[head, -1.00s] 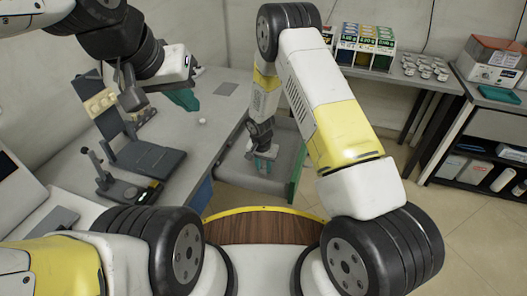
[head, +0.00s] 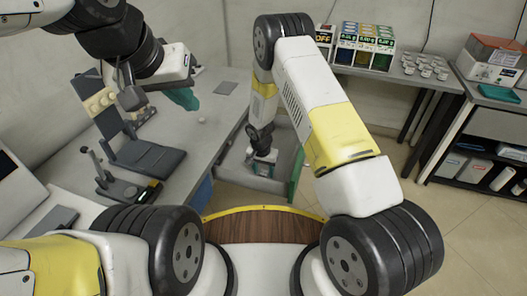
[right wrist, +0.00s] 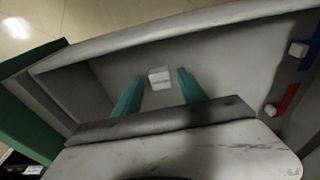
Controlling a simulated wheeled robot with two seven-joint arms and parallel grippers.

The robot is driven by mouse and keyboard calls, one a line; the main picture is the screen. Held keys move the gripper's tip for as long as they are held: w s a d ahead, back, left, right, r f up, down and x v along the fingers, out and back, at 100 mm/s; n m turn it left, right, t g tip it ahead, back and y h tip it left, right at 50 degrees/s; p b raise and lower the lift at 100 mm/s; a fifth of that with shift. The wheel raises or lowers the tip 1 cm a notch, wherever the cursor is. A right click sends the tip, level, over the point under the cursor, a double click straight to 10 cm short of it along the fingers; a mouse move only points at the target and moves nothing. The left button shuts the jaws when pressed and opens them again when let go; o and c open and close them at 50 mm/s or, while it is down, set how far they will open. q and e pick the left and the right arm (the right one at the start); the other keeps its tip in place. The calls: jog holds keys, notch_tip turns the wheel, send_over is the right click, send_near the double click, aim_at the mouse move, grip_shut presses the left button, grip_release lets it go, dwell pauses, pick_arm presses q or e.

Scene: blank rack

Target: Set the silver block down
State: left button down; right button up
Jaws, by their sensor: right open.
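The silver block (right wrist: 159,77) is a small pale cube in the right wrist view. It appears to sit on the floor of the open grey drawer (right wrist: 100,75). My right gripper (right wrist: 160,82) is open, its two teal fingers on either side of the block with a gap at each side. In the head view my right gripper (head: 262,166) is low in the drawer, and the block cannot be made out there.
Small pale cubes sit by a blue strip (right wrist: 310,45) and a red strip (right wrist: 286,100) at the drawer's right. The drawer's green front (head: 297,173) is beside my right arm. A dark device (head: 145,155) stands on the table (head: 215,110). Shelves with boxes are behind.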

jog(key=s+d+r+t+y, duration=0.1)
jog(key=s+d+r, duration=0.2)
jog(key=r, duration=0.9)
jog(key=s+d+r+n, duration=0.1)
jog(key=s+d+r, duration=0.15)
jog(key=r, duration=1.05)
jog(key=s+d+r+t+y, duration=0.1)
jog(key=s+d+r, duration=0.15)
jog(key=r, duration=0.95)
jog(key=s+d+r+n+t, duration=0.1)
jog(key=s+d+r, duration=0.2)
jog(key=s, duration=0.6)
jog(key=s+d+r+n+t, duration=0.1)
jog(key=s+d+r+n, duration=0.1)
jog(key=s+r, duration=0.6)
jog(key=shift+s+d+r+y, duration=0.25)
jog(key=shift+s+d+y, duration=0.15)
jog(key=shift+s+d, duration=0.3)
